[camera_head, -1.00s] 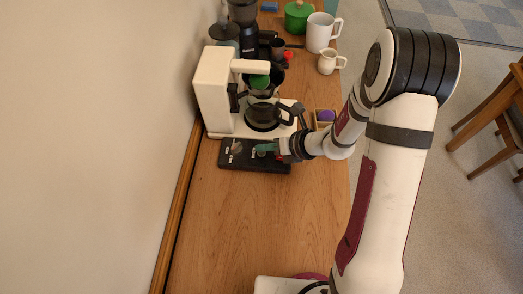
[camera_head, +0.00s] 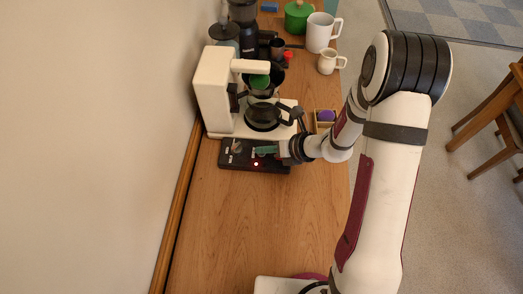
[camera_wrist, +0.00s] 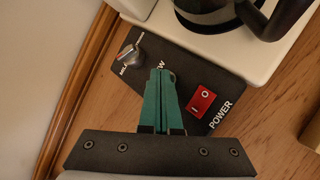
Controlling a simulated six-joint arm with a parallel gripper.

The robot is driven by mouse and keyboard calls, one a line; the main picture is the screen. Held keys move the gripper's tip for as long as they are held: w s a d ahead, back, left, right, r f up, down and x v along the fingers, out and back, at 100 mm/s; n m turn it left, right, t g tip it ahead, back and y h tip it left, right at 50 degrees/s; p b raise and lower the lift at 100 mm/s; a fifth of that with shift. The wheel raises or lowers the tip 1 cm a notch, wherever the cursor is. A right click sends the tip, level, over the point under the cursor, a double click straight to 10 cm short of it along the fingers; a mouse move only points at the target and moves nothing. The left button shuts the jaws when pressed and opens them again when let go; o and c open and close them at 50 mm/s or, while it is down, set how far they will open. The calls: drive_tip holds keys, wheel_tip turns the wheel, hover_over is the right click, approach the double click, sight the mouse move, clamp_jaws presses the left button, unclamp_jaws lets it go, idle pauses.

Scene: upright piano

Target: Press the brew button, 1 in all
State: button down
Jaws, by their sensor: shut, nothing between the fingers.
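A black control panel (camera_head: 230,164) lies in front of the white coffee machine (camera_head: 213,87). In the wrist view the panel (camera_wrist: 185,60) carries a silver knob (camera_wrist: 130,50) and a red rocker switch (camera_wrist: 201,101) marked POWER. A label ending in "W" sits by my fingertips. A small round rim, perhaps the brew button (camera_wrist: 172,76), shows beside the tips and is mostly hidden by them. My gripper (camera_wrist: 161,73) is shut and empty, its green fingers over the panel. It also shows in the head view (camera_head: 264,150). Whether the tips touch the button I cannot tell.
A glass carafe (camera_head: 263,115) stands in the machine, close behind my gripper. A small wooden box (camera_head: 325,126) with a purple item is to the right. A grinder, mugs and a green pot (camera_head: 298,17) stand farther back.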

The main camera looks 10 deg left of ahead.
sight(265, 156)
idle(0.4)
drive_tip(key=shift+r, duration=0.75)
drive_tip(key=shift+r, duration=2.5)
drive_tip(key=s+r+n+g, duration=0.3)
drive_tip(key=s+r+n, duration=0.7)
drive_tip(key=n, duration=0.2)
drive_tip(key=s+d+r+n+h, duration=0.1)
drive_tip(key=s+d+n+h, duration=0.2)
drive_tip(key=s+d+n, duration=0.2)
drive_tip(key=s+d+r+n+g+h, duration=0.1)
drive_tip(key=s+d+n+h, duration=0.2)
drive_tip(key=s+n, duration=0.6)
drive_tip(key=shift+s+d+h, duration=0.3)
drive_tip(key=shift+s+d, duration=0.05)
drive_tip(key=shift+d, duration=0.55)
